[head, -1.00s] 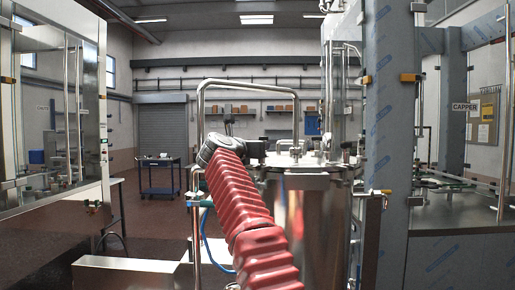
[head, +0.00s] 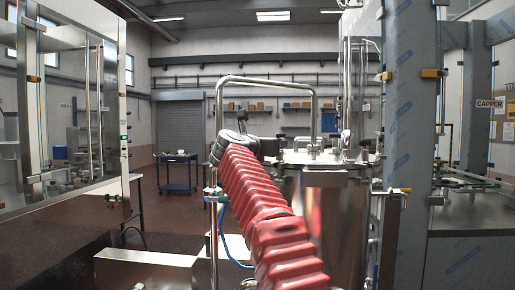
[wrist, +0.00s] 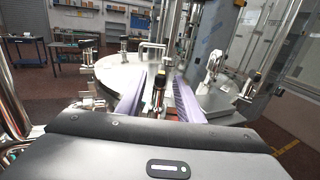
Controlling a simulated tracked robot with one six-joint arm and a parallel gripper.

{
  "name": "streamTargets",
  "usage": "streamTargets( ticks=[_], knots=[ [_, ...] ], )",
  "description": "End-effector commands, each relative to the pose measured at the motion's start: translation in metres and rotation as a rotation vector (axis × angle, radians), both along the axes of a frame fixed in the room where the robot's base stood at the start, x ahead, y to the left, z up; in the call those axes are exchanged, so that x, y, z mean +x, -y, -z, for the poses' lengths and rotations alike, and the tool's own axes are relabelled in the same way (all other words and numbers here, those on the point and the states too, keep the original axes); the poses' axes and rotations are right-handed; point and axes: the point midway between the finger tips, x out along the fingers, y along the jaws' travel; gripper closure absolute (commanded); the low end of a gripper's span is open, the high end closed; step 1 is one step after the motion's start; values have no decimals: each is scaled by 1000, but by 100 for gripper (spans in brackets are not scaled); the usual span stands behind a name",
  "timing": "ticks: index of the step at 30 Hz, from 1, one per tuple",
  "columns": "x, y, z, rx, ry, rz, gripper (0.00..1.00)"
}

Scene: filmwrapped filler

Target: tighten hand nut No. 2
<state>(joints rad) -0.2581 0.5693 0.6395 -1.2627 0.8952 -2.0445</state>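A steel vessel (head: 318,215) with a flat round lid stands ahead; the lid (wrist: 118,75) fills the middle of the wrist view. Several hand nuts with dark tops stand around its rim. One hand nut (wrist: 159,80) stands upright between the two pale purple fingers of my gripper (wrist: 162,84), with gaps seen on both sides. The fingers look open. Other hand nuts show at the left (wrist: 88,60) and at the right (wrist: 256,78). I can read no numbers, so I cannot tell which is No. 2. In the head view my gripper (head: 264,147) is at the lid's left edge, small and partly hidden.
A tall bent steel rail (head: 267,79) rises behind the arm. A film-wrapped steel column (head: 412,120) stands close right of the vessel. A glazed machine (head: 70,130) is at the left. A blue trolley (head: 177,173) stands behind on open floor.

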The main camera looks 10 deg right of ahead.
Motion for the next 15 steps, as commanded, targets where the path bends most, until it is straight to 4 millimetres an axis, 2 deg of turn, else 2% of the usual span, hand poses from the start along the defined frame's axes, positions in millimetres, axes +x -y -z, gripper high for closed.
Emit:
streamTargets(
  ticks=[15],
  knots=[
    [-45, -31, 0, 0, 0, -3, 66]
  ],
)
